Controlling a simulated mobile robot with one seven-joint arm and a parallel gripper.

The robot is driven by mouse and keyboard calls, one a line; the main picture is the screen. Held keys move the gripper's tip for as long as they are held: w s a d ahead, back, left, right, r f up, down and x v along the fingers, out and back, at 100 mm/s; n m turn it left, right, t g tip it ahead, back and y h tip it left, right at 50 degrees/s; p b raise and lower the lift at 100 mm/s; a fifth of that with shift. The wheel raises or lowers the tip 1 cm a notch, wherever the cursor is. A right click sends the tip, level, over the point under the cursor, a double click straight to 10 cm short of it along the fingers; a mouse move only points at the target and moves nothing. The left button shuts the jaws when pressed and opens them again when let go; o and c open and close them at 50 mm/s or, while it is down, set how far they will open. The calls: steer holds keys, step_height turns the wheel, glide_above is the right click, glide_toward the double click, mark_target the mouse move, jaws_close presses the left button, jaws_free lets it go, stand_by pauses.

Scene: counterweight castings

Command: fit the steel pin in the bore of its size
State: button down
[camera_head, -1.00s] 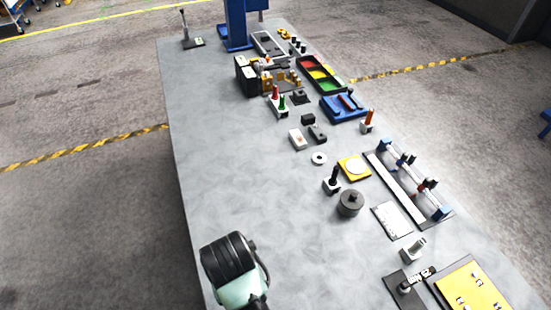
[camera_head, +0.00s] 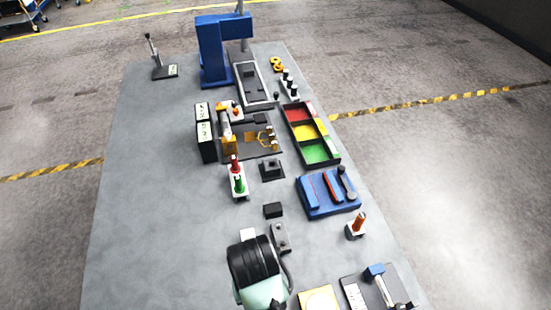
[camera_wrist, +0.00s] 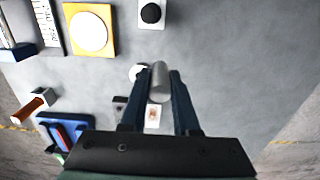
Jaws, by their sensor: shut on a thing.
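In the wrist view a plain grey steel pin (camera_wrist: 160,88) is between the two dark fingers of my gripper (camera_wrist: 159,76), which is shut on it. The pin is held above the table, with its end towards the camera. Beyond it on the table lie a white ring (camera_wrist: 138,71), partly covered by the finger and pin, and a pale block (camera_wrist: 153,122) with a small reddish mark. A dark block (camera_wrist: 119,103) stands beside the left finger. I cannot tell which bore matches the pin. In the head view my arm hides the gripper and pin.
A yellow plate (camera_wrist: 89,30) shows in the wrist view.

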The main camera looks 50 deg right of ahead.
step_height(320, 180, down, 6)
steer(key=shift+d+p, duration=0.15)
steer(key=shift+p, duration=0.2)
steer(key=shift+d+f, duration=0.1)
steer(key=shift+f, duration=2.25)
steer(key=shift+f, duration=0.1)
steer(key=c, duration=0.6)
jaws_free()
steer(key=shift+c, duration=0.2)
step_height(320, 180, up, 12)
steer(key=shift+r, duration=0.1)
